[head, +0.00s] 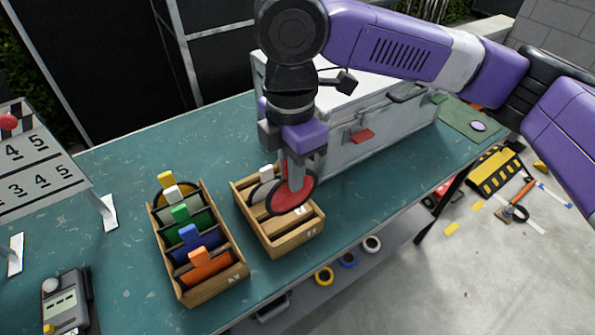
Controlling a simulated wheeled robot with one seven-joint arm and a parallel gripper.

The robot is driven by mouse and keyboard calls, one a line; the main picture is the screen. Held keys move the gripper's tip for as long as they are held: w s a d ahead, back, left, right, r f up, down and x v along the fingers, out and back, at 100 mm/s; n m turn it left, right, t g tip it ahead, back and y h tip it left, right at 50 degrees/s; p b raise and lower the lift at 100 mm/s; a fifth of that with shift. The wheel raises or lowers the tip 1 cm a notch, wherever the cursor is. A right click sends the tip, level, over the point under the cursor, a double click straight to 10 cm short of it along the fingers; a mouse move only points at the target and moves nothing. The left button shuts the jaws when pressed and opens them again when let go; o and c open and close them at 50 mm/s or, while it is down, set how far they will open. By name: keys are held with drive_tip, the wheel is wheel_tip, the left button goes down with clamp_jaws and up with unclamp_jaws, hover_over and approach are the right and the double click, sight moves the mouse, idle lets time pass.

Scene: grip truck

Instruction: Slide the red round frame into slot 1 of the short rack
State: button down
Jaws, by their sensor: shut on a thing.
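My gripper (294,172) points down and is shut on the red round frame (297,198), a red disc with a dark rim. The fingers cover part of the disc. The disc hangs tilted over the short rack (276,250), a small wooden box with slots. I cannot tell whether its lower edge is inside a slot or just above the rack. A frame with a white tab (266,173) stands at the rack's far end, partly behind the red frame. The near part of the rack looks empty. The slot numbers are too small to read surely.
A longer wooden rack (211,291) to the left holds several frames with yellow, white, green, blue and orange tabs. A grey case (345,155) stands close behind my gripper. A numbered board (40,165) and a grey device (68,303) are at the left.

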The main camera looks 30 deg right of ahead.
sight(292, 195)
drive_tip(key=shift+f+b, duration=1.45)
drive_tip(key=shift+f, duration=0.95)
drive_tip(key=shift+p, duration=0.4)
drive_tip(key=shift+f, duration=0.6)
drive_tip(key=shift+f+b, duration=1.8)
drive_tip(key=shift+f, duration=0.85)
drive_tip(key=c, duration=1.4)
unclamp_jaws()
drive_tip(key=shift+r, duration=3.9)
